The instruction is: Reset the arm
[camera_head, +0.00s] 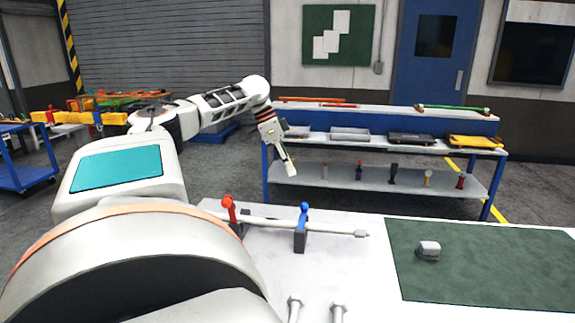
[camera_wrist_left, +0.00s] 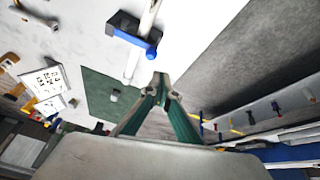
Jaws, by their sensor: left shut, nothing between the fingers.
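My left arm reaches in from the left in the head view, bent at the elbow, with its forearm angled down. Its gripper (camera_head: 289,168) is shut and empty, held in the air in front of the blue workbench and beyond the white table. In the left wrist view, the two green-sided fingers of this gripper (camera_wrist_left: 161,80) meet at their tips with nothing between them. My right gripper does not show in either view.
The white table (camera_head: 385,300) carries a rod (camera_head: 335,230) in red and blue clamps, and a green mat (camera_head: 480,270) with a small grey casting (camera_head: 428,250). The blue workbench (camera_head: 266,165) holds trays and tools. A blue cart (camera_head: 22,178) stands left. Floor shows between table and workbench.

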